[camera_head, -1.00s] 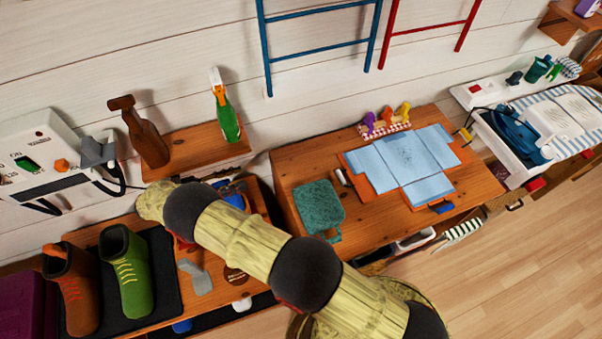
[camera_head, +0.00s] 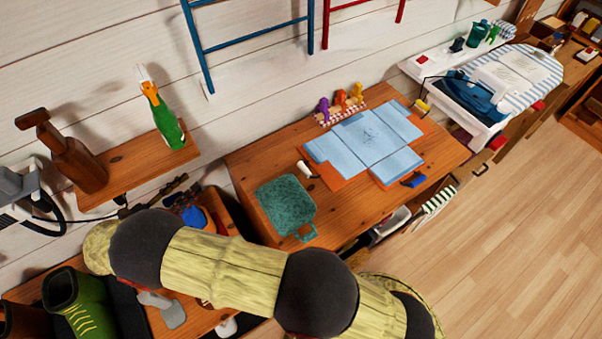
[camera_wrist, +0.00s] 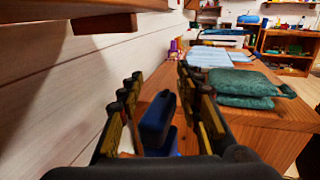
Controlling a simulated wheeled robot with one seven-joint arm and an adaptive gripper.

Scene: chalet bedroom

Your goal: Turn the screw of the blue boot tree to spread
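A blue object (camera_wrist: 155,122), dark blue on top and brighter blue below, stands in the wrist view between the fingers of my gripper (camera_wrist: 160,92). It may be the blue boot tree; its screw cannot be made out. The fingers are spread to either side of it, and I see no clear grip on it. In the head view a blue patch (camera_head: 190,214) shows on the wooden bench, close beside the dark fingers of my gripper (camera_head: 168,194). My arm hides part of that area.
A green boot (camera_head: 82,302) stands at lower left. A wall shelf (camera_head: 135,168) with a bottle (camera_head: 165,118) overhangs the bench. Right of my gripper is a wooden table (camera_head: 345,212) with a teal cloth pad (camera_head: 286,204) and blue folded cloth (camera_head: 370,140). Open floor lies at right.

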